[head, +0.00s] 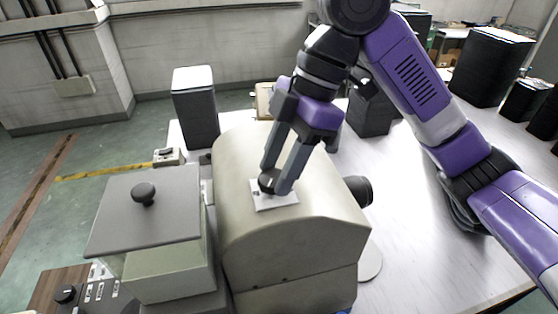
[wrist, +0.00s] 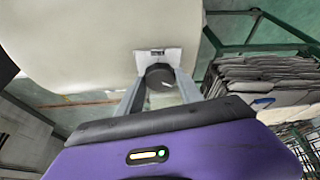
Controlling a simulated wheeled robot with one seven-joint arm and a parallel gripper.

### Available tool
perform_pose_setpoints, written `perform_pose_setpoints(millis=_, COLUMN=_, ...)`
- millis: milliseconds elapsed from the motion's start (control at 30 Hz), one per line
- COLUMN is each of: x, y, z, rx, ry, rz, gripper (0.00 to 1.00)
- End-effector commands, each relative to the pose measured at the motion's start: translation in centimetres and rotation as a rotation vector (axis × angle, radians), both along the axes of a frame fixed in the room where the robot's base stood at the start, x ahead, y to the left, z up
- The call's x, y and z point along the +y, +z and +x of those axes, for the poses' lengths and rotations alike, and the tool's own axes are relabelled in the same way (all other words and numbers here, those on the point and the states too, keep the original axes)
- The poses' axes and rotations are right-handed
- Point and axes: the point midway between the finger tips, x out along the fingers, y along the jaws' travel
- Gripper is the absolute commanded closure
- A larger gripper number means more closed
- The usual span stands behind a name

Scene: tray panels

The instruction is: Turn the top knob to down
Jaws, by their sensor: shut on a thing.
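The top knob (head: 268,180) is a round black dial on a white plate (head: 281,200) on top of a curved beige machine housing (head: 235,150). My gripper (head: 276,182) reaches down from above with a finger on each side of the knob, shut on it. In the wrist view the dark knob (wrist: 160,76) lies between the two grey fingertips, with a light pointer mark on its face. The white plate (wrist: 157,55) shows just beyond it. The fingers hide part of the knob's sides.
A grey lidded box with a black handle (head: 143,194) stands left of the housing. A control panel with another black knob (head: 66,294) is at the lower left. A dark speaker-like box (head: 196,108) stands behind. The white table (head: 420,240) at right is largely clear.

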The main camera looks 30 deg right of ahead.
Motion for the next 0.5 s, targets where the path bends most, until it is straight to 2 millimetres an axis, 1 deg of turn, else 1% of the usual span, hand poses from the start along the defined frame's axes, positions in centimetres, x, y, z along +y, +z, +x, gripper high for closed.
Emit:
perform_pose_setpoints(millis=33, x=-0.04, y=0.25, z=0.1, rx=0.002, ry=0.041, rz=-0.001, gripper=0.98)
perform_pose_setpoints(millis=500, x=0.0, y=0.16, z=0.53, rx=0.001, ry=0.489, rz=-0.004, gripper=0.98)
